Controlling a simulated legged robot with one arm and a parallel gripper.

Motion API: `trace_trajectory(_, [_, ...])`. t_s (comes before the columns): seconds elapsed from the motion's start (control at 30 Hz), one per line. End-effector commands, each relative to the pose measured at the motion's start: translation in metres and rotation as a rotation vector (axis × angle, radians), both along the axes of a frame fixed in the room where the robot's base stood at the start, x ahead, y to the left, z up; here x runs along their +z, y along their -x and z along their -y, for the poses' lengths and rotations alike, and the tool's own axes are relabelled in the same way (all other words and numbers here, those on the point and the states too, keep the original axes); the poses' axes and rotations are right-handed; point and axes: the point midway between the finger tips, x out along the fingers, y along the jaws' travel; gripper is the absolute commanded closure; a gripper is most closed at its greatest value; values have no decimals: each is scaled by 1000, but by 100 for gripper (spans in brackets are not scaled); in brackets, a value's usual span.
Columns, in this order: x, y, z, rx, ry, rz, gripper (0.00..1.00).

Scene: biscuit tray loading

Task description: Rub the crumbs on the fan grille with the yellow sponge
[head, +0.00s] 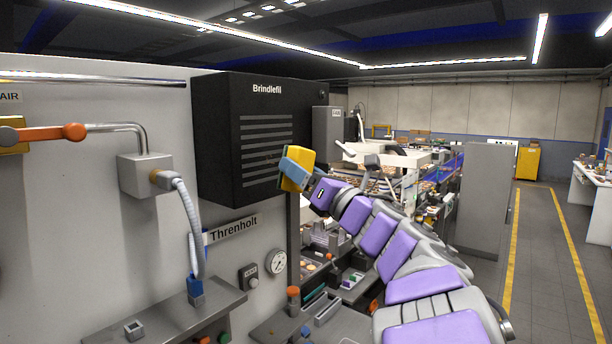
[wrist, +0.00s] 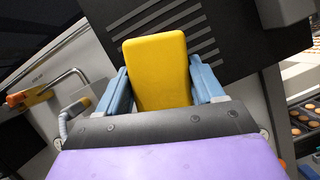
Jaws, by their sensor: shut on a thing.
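The yellow sponge (head: 301,160) is held in my gripper (head: 293,171), close to the right part of the front of the black Brindlefil fan box. In the wrist view the sponge (wrist: 158,70) sits between the two blue fingers of my gripper (wrist: 160,84). The fan grille (head: 266,144) is a set of grey horizontal slots on the black box; it also shows in the wrist view (wrist: 205,42), behind the sponge. I cannot tell whether the sponge touches the grille. Crumbs are too small to make out.
A grey valve box (head: 146,174) with a hose stands out from the wall at left. A grey ledge (head: 165,318) and a gauge (head: 276,262) are below the fan box. A grey box (head: 327,131) adjoins it at right. Open floor lies at far right.

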Motion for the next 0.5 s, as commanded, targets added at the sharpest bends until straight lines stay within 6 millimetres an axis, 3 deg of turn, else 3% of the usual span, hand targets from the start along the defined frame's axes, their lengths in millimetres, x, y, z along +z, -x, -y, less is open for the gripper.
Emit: trace_trajectory(0.5, [-1, -31, -41, 2, 0, 3, 57])
